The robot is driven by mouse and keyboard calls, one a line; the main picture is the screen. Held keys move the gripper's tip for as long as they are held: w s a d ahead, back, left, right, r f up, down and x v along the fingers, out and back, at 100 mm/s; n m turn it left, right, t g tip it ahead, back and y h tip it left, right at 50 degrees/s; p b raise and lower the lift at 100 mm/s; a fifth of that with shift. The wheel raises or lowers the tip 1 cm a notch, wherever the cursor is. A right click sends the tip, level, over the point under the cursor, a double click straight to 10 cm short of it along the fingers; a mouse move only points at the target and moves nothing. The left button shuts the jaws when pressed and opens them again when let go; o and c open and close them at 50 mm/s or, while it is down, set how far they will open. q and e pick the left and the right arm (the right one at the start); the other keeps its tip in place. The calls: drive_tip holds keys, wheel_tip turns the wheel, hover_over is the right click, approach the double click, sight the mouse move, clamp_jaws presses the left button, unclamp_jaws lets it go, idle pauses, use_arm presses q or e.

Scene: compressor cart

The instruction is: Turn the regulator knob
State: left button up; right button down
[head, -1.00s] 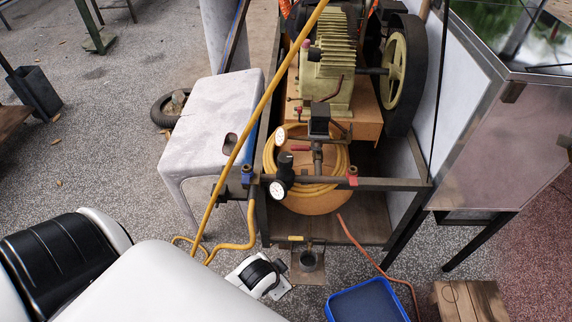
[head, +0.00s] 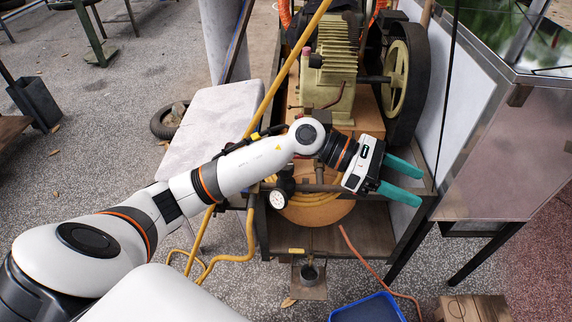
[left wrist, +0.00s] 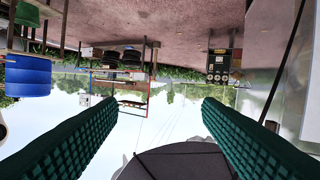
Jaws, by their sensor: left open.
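The black regulator (head: 284,186) with a white-faced gauge (head: 277,199) sits at the left front of the compressor cart in the head view. My left forearm and wrist cross just above it and hide part of the cart's front pipe. I cannot make out the knob clearly from the rest of the regulator. My left gripper (head: 416,186) is open and empty, its green fingers pointing right, well to the right of the regulator. In the left wrist view its two fingers (left wrist: 172,105) stand wide apart with nothing between them; the regulator does not show there. My right gripper is not in view.
The yellow compressor (head: 338,75) and its flywheel (head: 396,75) stand behind my wrist. A yellow pole (head: 273,90) slants across the cart's left side. A glass-topped cabinet (head: 500,150) stands at the right. A blue tray (head: 368,308) lies on the ground in front.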

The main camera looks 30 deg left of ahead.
use_arm(q)
drive_tip(key=w+a+f+m+g+y, duration=0.1)
drive_tip(key=w+a+f+m+y, duration=0.15)
drive_tip(key=a+y, duration=0.35)
drive_tip(key=w+a+f+m+g+y, duration=0.1)
drive_tip(key=a+f+m+y, duration=0.15)
drive_tip(key=a, duration=0.55)
drive_tip(key=a+r+y, duration=0.2)
drive_tip(key=a+y, duration=0.5)
drive_tip(key=a, duration=0.7)
drive_tip(key=shift+n+g, duration=0.3)
drive_tip(key=shift+g, duration=0.1)
wheel_tip(320, 180, down, 12)
drive_tip(key=shift+d+r+p, duration=0.1)
drive_tip(key=shift+d+p, duration=0.05)
drive_tip(key=shift+p, duration=0.75)
drive_tip(key=c, duration=1)
